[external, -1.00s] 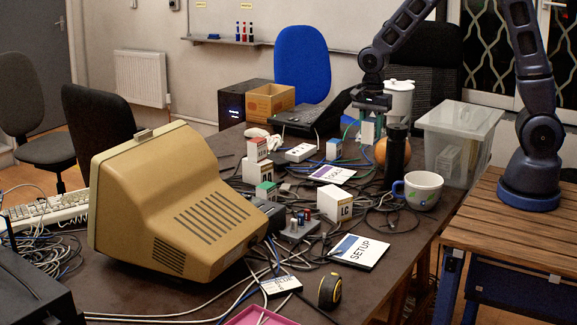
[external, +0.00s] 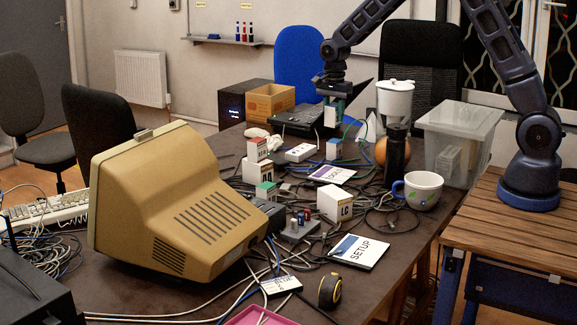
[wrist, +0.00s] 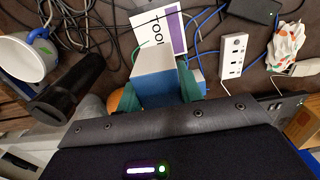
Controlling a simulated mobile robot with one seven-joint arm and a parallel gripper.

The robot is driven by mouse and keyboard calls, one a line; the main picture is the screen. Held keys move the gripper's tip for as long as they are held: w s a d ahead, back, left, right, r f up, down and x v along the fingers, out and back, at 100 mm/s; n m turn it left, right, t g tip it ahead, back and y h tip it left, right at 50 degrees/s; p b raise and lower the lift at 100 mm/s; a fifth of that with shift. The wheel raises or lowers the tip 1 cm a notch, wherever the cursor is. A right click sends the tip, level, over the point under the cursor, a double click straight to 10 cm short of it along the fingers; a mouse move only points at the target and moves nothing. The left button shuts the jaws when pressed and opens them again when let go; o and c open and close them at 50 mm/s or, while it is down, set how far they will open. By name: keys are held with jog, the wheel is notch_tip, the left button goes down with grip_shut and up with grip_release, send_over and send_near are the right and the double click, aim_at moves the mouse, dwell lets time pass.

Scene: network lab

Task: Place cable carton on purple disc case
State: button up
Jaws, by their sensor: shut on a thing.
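My gripper (external: 333,95) is shut on a small white-and-blue carton (external: 330,117), which seems to be the cable carton. It holds the carton up above the back part of the table. In the wrist view the carton (wrist: 153,78) sits between the green fingers, its white and blue faces showing. The purple disc case (external: 332,174), white with a purple band and lettering, lies flat among cables, nearer the external camera than the gripper. In the wrist view the case (wrist: 158,35) shows just beyond the carton, partly covered by it. The case's visible top is bare.
Near the case are a small blue-and-white box (external: 334,149), a white LC carton (external: 335,204), stacked cartons (external: 258,160) and a white power strip (external: 301,152). A dark bottle (external: 396,155) and a mug (external: 420,190) stand to the right. Loose cables cover much of the table.

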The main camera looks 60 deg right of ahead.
notch_tip(320, 180, down, 17)
jog(key=shift+f, duration=0.2)
dwell(0.4)
jog(key=shift+f, duration=0.1)
jog(key=o, duration=1.1)
jog(key=shift+c, duration=0.2)
